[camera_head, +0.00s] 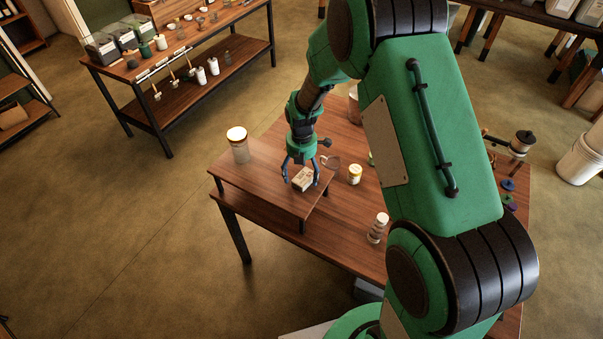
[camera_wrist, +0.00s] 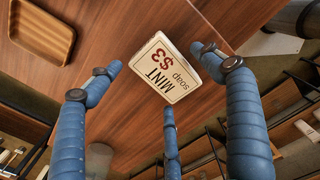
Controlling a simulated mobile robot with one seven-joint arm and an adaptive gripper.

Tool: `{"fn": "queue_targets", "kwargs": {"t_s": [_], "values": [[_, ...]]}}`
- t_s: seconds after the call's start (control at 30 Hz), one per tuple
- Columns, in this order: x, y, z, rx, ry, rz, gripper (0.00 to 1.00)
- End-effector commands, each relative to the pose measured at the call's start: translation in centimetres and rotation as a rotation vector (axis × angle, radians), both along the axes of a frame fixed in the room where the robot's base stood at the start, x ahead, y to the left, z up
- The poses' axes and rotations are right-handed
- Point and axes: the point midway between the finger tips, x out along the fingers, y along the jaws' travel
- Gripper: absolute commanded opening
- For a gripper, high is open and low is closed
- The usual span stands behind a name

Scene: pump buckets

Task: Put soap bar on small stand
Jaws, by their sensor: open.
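The soap bar (camera_head: 303,178), a pale block, appears to rest on the small wooden stand (camera_head: 262,185), near its right front edge. In the wrist view the soap bar (camera_wrist: 167,68) shows a white label reading "MINT soap $3". My gripper (camera_head: 301,182) is low over the stand, with its blue fingers spread around the bar. In the wrist view the gripper (camera_wrist: 157,75) is open, its fingertips apart from the bar on several sides. The bar's underside is hidden.
A jar with a glowing pale top (camera_head: 238,145) stands at the stand's left rear. A small yellowish jar (camera_head: 355,174) and a clear jar (camera_head: 377,228) stand on the table right of the stand. A wooden tray (camera_wrist: 42,32) shows in the wrist view.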

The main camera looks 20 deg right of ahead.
Motion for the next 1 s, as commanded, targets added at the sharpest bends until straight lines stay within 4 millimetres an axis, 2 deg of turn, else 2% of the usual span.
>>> {"fn": "queue_targets", "kwargs": {"t_s": [0.17, 0.37, 1.0], "values": [[0.0, 0.0, 0.2, 0.0, 0.0, 0.0, 0.8], [0.1, 0.0, 1.3, 0.0, -0.002, 0.0, 0.8], [0.1, 0.0, 10.8, 0.0, -0.002, 0.0, 0.8]]}}
